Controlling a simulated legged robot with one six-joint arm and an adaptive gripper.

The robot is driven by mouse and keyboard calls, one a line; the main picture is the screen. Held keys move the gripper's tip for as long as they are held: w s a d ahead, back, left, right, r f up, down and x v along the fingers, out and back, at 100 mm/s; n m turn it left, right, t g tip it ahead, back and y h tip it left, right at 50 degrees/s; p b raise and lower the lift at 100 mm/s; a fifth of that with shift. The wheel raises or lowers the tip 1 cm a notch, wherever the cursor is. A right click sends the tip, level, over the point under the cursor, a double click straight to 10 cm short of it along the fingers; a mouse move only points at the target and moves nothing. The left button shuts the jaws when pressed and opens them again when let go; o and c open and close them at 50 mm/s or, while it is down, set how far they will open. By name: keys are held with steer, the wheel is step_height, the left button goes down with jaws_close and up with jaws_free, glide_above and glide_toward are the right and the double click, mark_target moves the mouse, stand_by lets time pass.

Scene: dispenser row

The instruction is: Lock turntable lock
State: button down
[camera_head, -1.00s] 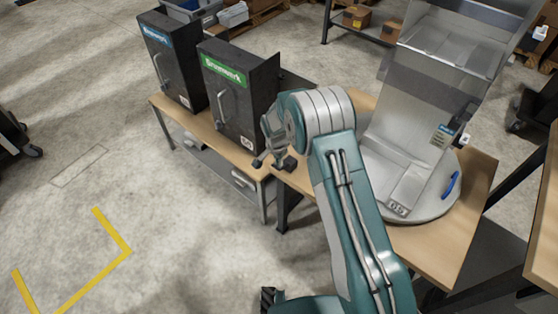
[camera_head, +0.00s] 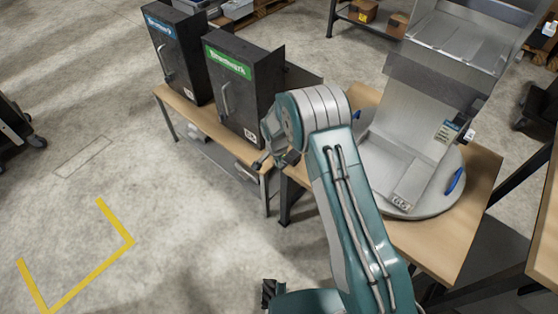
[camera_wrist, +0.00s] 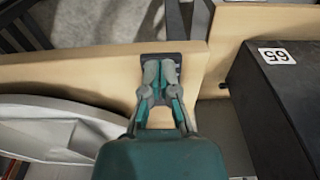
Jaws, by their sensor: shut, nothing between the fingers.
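The round grey turntable (camera_head: 437,202) lies on a wooden table and carries a tall metal dispenser (camera_head: 396,153). A blue handle (camera_head: 454,181) sits on its right side; I cannot tell whether it is the turntable lock. Another bit of blue (camera_head: 357,115) shows behind my arm. My gripper (camera_head: 273,163) is left of the turntable, by the table's left end, partly hidden by my wrist. In the wrist view my gripper (camera_wrist: 160,70) is shut and empty. A dark flat piece (camera_wrist: 185,47) shows at its fingertips near the table edge; contact is unclear. The turntable rim (camera_wrist: 65,104) is at left there.
Two dark cabinets, one with a green label (camera_head: 229,62) and one with a blue label (camera_head: 160,28), stand on a wooden bench (camera_head: 205,115) left of the gripper. A narrow gap separates bench and turntable table. The floor at front left is open, with yellow markings (camera_head: 90,284).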

steer(key=shift+r, duration=0.1)
steer(key=shift+r, duration=0.75)
